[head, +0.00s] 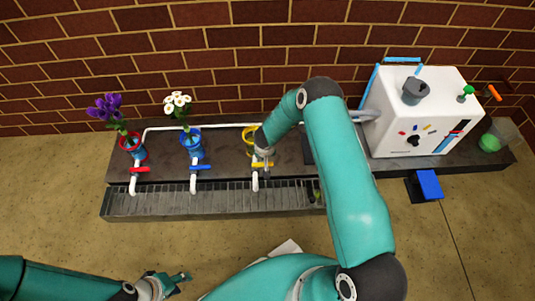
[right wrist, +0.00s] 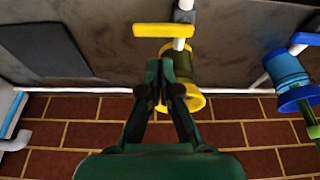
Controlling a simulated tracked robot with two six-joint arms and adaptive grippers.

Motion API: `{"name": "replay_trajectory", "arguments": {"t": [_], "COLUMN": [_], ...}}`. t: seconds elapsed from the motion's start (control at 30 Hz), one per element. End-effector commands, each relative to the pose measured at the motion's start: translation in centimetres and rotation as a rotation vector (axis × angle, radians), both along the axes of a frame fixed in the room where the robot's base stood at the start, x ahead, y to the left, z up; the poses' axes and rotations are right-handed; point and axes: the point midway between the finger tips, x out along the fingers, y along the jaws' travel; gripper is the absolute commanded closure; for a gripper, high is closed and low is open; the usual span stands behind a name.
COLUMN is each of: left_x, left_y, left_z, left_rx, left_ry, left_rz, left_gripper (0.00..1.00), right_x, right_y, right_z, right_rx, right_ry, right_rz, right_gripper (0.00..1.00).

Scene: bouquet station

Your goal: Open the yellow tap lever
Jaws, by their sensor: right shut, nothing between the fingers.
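The yellow tap lever (head: 257,165) sits on the third white tap from the left, partly hidden by my right gripper (head: 264,160) in the head view. In the right wrist view the lever (right wrist: 160,30) lies crosswise, sticking out to one side of its white pipe. A yellow vase (right wrist: 204,58) stands behind the tap, partly covered by my fingers. My right gripper (right wrist: 165,75) is shut and empty, its tips close to the lever with a visible gap. My left gripper (head: 178,282) is low in the head view, far from the taps; its finger opening is unclear.
A red lever (head: 140,169) and a blue lever (head: 201,167) are on the taps to the left, with flowers in red and blue vases behind. A grated trough (head: 215,200) runs along the front. A white box (head: 415,110) stands right of my right arm.

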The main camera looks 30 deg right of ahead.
Motion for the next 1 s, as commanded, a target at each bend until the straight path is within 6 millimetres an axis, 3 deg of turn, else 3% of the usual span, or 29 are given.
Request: {"name": "replay_trajectory", "arguments": {"t": [0.1, 0.2, 0.67, 0.83, 1.0], "left_x": [0.0, 0.0, 0.0, 0.0, 0.0], "left_y": [0.0, 0.0, 0.0, 0.0, 0.0], "left_z": [1.0, 1.2, 1.0, 0.4, -1.0], "left_rx": [0.0, 0.0, 0.0, 0.0, 0.0], "left_ry": [0.0, 0.0, 0.0, 0.0, 0.0], "left_rz": [0.0, 0.0, 0.0, 0.0, 0.0], "left_gripper": [0.6, 0.6, 0.6, 0.6, 0.6], "right_x": [2.1, 2.9, 3.3, 3.6, 4.4], "right_y": [-2.3, -3.2, -3.5, -3.7, -4.2], "right_z": [0.9, 1.1, 1.0, -0.3, -3.1], "right_rx": [-0.007, -0.007, -0.006, -0.007, -0.006], "right_ry": [-0.013, -0.018, -0.021, -0.02, -0.02], "right_rz": [-0.045, -0.06, -0.064, -0.064, -0.066], "right_gripper": [1.0, 1.0, 1.0, 1.0, 1.0]}}
